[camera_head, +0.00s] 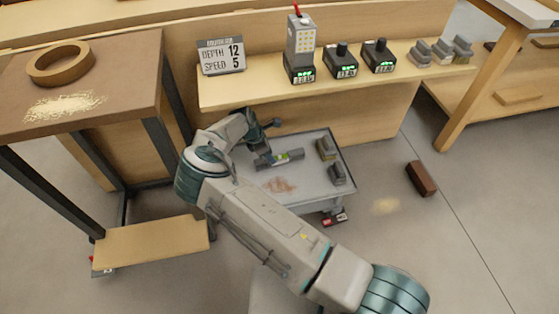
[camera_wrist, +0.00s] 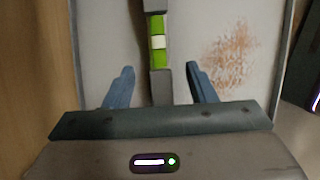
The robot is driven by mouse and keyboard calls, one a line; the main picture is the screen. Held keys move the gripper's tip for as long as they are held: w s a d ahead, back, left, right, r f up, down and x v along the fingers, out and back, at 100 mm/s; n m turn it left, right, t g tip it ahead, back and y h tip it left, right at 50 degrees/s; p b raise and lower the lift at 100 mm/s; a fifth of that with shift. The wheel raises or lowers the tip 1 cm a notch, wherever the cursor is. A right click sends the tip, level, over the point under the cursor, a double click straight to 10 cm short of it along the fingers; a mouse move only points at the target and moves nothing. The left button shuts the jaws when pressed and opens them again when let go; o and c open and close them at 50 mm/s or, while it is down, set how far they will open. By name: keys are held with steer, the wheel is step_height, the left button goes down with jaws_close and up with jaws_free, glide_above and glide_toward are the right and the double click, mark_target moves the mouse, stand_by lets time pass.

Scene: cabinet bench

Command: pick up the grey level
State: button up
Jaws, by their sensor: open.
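The grey level (camera_head: 282,158) lies on the grey top of a low cart (camera_head: 310,186). It has a green vial section with a pale middle. In the wrist view the level (camera_wrist: 158,85) runs lengthwise between my two fingers, with a gap on each side. My gripper (camera_wrist: 159,70) is open above it and holds nothing. In the head view my arm hides part of the cart top and most of my gripper.
Two dark grey blocks (camera_head: 326,149) sit at the cart's right side. A brown stain (camera_head: 280,185) marks its top. A shelf (camera_head: 345,85) with chargers stands behind. A brown table (camera_head: 85,75) is at the left. A brown block (camera_head: 421,179) lies on the floor at the right.

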mark_target(280, 156)
steer(key=d+f, duration=0.1)
steer(key=w+d+f+b, duration=0.1)
steer(key=d+f, duration=0.1)
steer(key=shift+w+d, duration=0.15)
steer(key=shift+d, duration=0.05)
steer(key=shift+r, duration=0.1)
jaws_close()
steer(key=shift+r, duration=0.15)
